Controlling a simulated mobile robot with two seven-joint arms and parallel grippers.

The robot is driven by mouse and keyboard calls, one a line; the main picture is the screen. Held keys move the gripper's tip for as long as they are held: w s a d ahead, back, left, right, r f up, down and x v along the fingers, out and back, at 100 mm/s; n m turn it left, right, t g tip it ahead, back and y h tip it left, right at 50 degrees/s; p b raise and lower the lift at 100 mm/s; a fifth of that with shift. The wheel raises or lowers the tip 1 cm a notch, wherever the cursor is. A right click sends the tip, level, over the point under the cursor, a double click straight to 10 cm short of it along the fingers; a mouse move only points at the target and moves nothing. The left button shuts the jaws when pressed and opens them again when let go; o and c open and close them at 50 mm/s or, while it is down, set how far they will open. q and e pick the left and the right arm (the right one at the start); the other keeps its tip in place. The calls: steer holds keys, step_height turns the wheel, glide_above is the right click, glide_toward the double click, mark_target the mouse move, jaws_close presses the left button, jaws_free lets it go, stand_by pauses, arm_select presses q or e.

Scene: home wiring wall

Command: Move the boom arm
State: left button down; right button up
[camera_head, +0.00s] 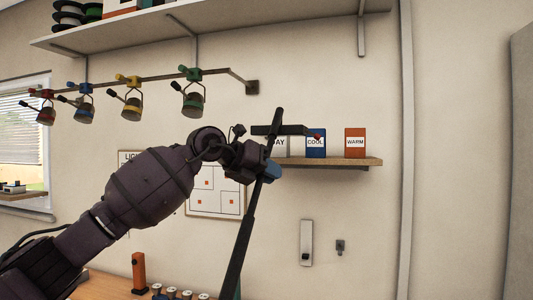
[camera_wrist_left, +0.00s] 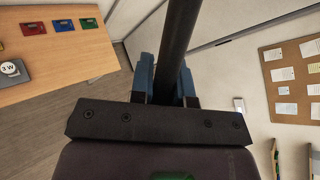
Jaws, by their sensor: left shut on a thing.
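A long dark pole (camera_head: 244,240), which looks like the boom arm, stands tilted in front of the wall, its top leaning right. A short dark crosspiece (camera_head: 290,130) reaches right near its top end. My left gripper (camera_head: 267,171) is shut on the pole below the crosspiece. In the left wrist view the blue fingers of the gripper (camera_wrist_left: 167,85) sit on both sides of the pole (camera_wrist_left: 179,40). The pole's lower end is out of the head view. My right gripper is in neither view.
Several coloured lamps (camera_head: 193,104) hang from a wall rail (camera_head: 150,77) at upper left. A small shelf (camera_head: 335,163) with DAY, COOL and WARM boxes is behind the crosspiece. A diagram board (camera_head: 203,203) hangs behind my arm. A wooden table (camera_wrist_left: 30,61) shows in the wrist view.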

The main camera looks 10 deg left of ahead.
arm_select(q)
steer(key=shift+w+f, duration=0.55)
steer(key=shift+f, duration=0.1)
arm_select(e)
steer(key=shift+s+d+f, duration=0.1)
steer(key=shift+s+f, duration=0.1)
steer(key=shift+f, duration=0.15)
arm_select(q)
steer(key=c, duration=1.1)
jaws_free()
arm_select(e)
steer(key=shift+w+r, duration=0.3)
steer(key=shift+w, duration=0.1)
